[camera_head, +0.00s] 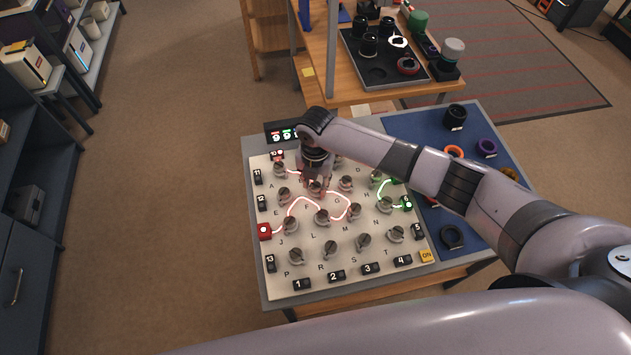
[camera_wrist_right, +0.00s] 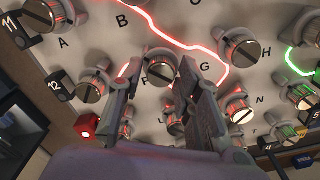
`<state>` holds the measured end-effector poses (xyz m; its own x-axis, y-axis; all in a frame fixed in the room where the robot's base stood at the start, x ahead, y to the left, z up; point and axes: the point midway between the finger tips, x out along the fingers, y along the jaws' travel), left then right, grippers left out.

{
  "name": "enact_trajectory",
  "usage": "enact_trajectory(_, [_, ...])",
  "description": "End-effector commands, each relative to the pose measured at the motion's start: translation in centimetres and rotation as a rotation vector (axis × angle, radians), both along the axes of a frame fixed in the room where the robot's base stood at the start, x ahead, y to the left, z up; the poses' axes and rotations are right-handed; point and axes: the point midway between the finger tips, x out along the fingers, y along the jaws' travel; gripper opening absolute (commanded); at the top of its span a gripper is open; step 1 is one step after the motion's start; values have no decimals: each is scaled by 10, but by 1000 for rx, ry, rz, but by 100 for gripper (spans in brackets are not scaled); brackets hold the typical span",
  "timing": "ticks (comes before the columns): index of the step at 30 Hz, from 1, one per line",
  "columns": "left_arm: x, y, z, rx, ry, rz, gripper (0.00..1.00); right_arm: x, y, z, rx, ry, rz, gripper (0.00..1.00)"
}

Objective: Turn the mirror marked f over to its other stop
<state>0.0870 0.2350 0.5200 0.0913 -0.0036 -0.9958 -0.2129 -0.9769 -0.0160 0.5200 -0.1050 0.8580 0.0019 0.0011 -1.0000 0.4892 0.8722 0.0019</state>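The mirror marked F shows in the right wrist view as a round grey knob with a slot (camera_wrist_right: 160,68), just right of its letter. In the head view the mirror F (camera_head: 316,188) is partly covered by my right gripper (camera_head: 316,180), which points down from above. In the wrist view my right gripper (camera_wrist_right: 160,75) is open, with one finger on each side of the mirror. I cannot tell whether either finger touches it. My left gripper is not in view.
The white board (camera_head: 310,270) carries several other lettered mirrors close by, such as mirror G (camera_head: 345,183). A red beam (camera_head: 300,200) bends between mirrors; a green beam (camera_head: 379,190) runs at the right. A blue mat (camera_head: 480,200) with rings lies beside the board.

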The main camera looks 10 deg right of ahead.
Motion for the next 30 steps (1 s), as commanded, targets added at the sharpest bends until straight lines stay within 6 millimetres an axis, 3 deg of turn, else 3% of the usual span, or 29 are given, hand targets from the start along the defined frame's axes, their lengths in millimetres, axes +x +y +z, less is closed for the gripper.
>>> enact_trajectory(5, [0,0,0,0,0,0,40,0,0,-1,0,1,-1,44])
enact_trajectory(16, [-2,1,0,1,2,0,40,0,0,5,0,1,-1,44])
enact_trajectory(20, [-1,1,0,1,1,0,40,1,0,25,0,-2,0,44])
enact_trajectory(30, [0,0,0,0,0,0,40,0,0,95,0,-2,0,44])
